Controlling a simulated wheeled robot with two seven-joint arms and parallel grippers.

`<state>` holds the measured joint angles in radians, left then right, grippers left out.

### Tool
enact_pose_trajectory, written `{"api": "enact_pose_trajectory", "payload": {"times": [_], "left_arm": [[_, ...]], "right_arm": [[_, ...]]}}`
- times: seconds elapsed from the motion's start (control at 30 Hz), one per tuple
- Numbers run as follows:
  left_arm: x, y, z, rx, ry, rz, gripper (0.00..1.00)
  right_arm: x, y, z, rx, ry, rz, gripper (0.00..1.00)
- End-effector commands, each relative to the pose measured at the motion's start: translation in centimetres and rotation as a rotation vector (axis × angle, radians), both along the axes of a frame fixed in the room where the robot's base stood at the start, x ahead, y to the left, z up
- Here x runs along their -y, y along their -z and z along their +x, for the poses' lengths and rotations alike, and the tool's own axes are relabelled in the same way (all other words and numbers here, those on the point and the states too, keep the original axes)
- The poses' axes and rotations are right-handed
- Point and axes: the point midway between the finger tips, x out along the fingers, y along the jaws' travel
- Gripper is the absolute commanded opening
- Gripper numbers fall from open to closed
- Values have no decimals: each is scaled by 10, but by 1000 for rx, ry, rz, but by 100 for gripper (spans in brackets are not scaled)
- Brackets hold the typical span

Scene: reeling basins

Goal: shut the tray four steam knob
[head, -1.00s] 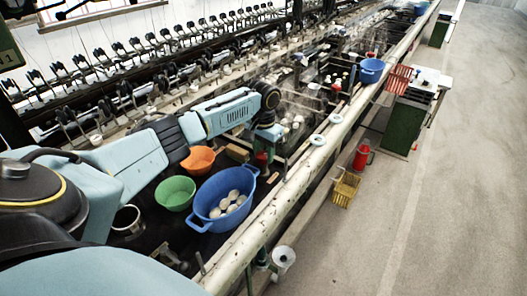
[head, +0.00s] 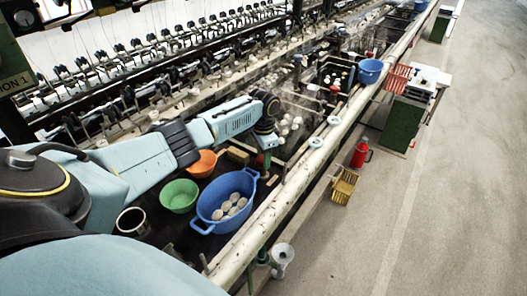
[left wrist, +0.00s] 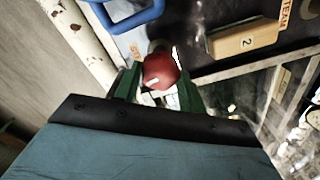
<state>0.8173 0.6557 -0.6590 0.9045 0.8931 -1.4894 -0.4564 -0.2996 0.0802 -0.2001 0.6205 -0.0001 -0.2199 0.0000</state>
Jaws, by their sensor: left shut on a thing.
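A round red knob (left wrist: 159,71) stands between the green fingers of my left gripper (left wrist: 158,88) in the left wrist view. The fingers are shut on it from both sides. In the head view my left gripper (head: 265,150) points down at the basin bench, just beyond the blue tub, and mostly hides the knob. A label lettered STEAM (left wrist: 284,12) shows in part at the top right of the wrist view. The knob's own number and its turn position cannot be read. My right gripper is not in view.
A blue tub (head: 206,211) with several pale cocoons, a green bowl (head: 179,195) and an orange bowl (head: 201,164) stand near my left arm.

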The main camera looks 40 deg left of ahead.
Motion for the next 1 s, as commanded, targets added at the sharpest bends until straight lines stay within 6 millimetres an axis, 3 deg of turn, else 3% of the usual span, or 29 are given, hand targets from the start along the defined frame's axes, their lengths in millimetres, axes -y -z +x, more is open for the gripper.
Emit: {"api": "enact_pose_trajectory", "payload": {"times": [0.4, 0.97, 1.0], "left_arm": [[1, -1, 1, 3, 200, -2, 18], [1, -1, 1, 4, 232, 0, 18], [1, -1, 1, 4, 231, 0, 46]], "right_arm": [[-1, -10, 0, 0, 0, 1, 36], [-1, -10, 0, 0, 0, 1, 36], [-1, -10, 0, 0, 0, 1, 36]]}}
